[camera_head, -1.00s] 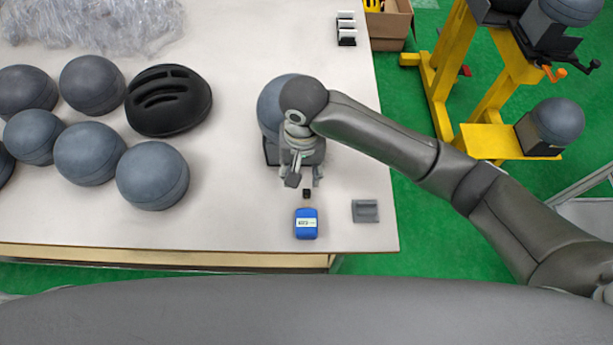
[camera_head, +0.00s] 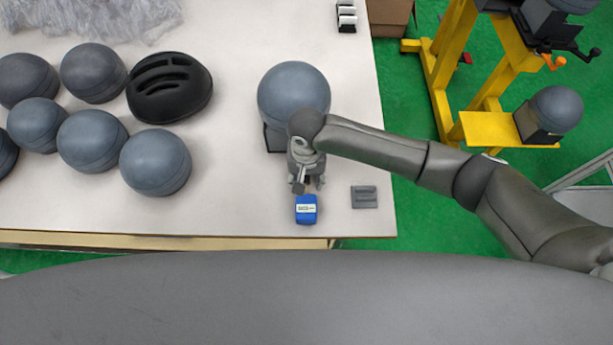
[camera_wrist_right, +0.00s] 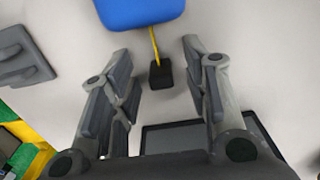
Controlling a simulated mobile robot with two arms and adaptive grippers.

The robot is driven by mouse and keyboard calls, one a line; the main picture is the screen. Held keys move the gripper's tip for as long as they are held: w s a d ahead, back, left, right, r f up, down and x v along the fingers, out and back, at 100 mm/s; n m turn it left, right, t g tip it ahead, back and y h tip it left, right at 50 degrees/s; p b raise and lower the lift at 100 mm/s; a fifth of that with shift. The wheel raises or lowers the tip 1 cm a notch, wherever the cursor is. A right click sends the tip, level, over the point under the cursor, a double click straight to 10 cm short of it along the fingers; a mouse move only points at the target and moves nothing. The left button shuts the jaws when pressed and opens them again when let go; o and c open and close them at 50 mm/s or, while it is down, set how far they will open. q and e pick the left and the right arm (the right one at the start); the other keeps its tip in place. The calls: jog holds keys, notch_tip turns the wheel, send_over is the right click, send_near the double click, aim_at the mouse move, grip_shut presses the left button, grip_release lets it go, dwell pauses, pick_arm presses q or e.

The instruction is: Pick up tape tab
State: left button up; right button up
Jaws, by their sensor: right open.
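The tape tab (camera_wrist_right: 160,75) is a small black block at the end of a short yellow strip, which runs from a blue tape measure (camera_wrist_right: 138,12) in the right wrist view. In the head view the blue tape measure (camera_head: 306,210) lies near the table's front edge, and the tab is hidden by my right gripper. My right gripper (camera_head: 309,187) points down just behind the tape measure. In the right wrist view its open fingers (camera_wrist_right: 156,54) stand on either side of the tab, with a gap on both sides. My left gripper is not in view.
A grey slotted block (camera_head: 364,197) lies right of the tape measure. A grey headform (camera_head: 293,95) on a dark stand is behind my gripper. Several grey headforms and a black helmet (camera_head: 168,88) fill the table's left. The table's front middle (camera_head: 230,205) is clear.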

jog(key=c, duration=0.8)
